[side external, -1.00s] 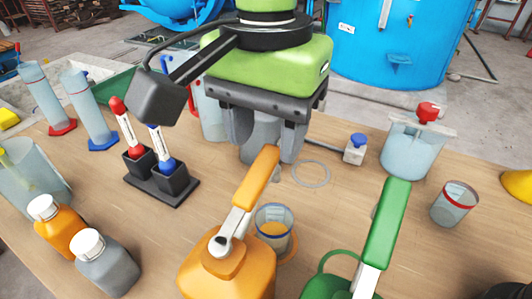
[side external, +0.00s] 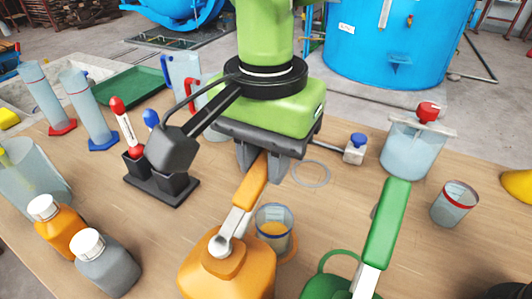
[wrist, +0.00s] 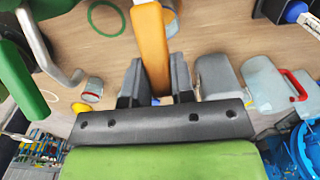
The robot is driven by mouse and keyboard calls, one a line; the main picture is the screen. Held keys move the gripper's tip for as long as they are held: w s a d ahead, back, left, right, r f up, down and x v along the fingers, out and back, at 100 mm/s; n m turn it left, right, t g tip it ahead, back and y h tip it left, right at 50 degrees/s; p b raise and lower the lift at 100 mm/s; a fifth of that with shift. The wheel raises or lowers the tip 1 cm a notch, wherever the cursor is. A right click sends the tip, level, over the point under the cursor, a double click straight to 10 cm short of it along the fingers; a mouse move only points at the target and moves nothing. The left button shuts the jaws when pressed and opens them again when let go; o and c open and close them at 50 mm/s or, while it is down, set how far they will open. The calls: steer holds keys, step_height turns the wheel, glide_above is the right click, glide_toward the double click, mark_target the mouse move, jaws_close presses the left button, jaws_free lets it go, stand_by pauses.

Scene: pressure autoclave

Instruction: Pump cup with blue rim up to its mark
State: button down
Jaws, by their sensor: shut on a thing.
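In the wrist view the cup (wrist: 171,18) is partly hidden behind the orange pump handle (wrist: 150,38). The same handle (side external: 250,187) rises at a slant from the can in the side view. My gripper (side external: 257,164) is shut on the handle's upper end. In the wrist view my gripper (wrist: 155,82) has one finger on each side of it.
A green pump can with a green handle (side external: 387,225) stands to the right. A red-rimmed cup (side external: 455,203), a red-topped vessel (side external: 412,150), a marker stand (side external: 165,187) and two bottles (side external: 106,268) surround the work. A flat ring (side external: 311,174) lies on the table.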

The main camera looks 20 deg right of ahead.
mark_target(256, 176)
steer(key=shift+s+a+r+t+h, duration=0.2)
steer(key=shift+r+t+h, duration=0.2)
steer(key=shift+r, duration=0.05)
steer(key=shift+s+a+r+t+h, duration=0.15)
steer(key=shift+r+t+h, duration=0.25)
steer(key=c, duration=1)
jaws_free()
steer(key=shift+o, duration=0.2)
steer(key=shift+r, duration=0.1)
steer(key=r, duration=0.4)
steer(key=s+a+r, duration=0.1)
steer(key=r, duration=0.2)
